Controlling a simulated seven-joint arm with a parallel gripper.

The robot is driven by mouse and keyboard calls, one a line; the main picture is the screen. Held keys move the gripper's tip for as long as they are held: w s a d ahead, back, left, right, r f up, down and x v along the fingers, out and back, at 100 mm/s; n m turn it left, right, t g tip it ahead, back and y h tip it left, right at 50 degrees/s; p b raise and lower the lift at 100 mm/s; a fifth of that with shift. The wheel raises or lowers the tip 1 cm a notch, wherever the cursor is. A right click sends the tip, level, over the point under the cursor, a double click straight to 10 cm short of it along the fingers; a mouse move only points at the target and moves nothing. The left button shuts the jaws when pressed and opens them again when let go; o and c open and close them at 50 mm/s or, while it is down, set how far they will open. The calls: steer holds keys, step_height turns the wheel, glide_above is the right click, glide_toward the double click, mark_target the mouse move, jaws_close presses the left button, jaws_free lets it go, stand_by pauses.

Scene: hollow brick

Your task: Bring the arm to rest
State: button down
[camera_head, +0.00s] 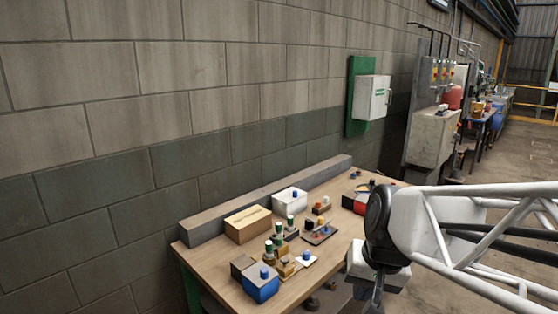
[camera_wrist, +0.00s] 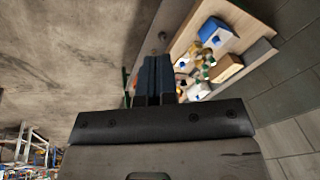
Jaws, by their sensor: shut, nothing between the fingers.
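My gripper (camera_head: 373,300) hangs at the end of the white arm, in front of the workbench (camera_head: 217,284) near its right side. In the wrist view its dark fingers (camera_wrist: 152,62) are together with nothing between them. The gripper is clear of the objects on the bench. In the head view its fingertips are hard to make out near the lower edge of the picture.
On the bench stand a blue box (camera_head: 261,286), a tan box (camera_head: 248,223), a white box (camera_head: 290,201) and several small green-topped pieces. A block wall (camera_head: 120,190) runs behind. Concrete floor (camera_head: 440,290) lies open at right.

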steer(key=s+d+n+h, duration=0.1)
steer(key=s+d+h, duration=0.1)
steer(key=s, duration=0.6)
steer(key=shift+s+d+f+n, duration=0.2)
steer(key=shift+s+d+n, duration=0.15)
steer(key=shift+d, duration=0.35)
steer(key=shift+w, duration=0.1)
stand_by(0.8)
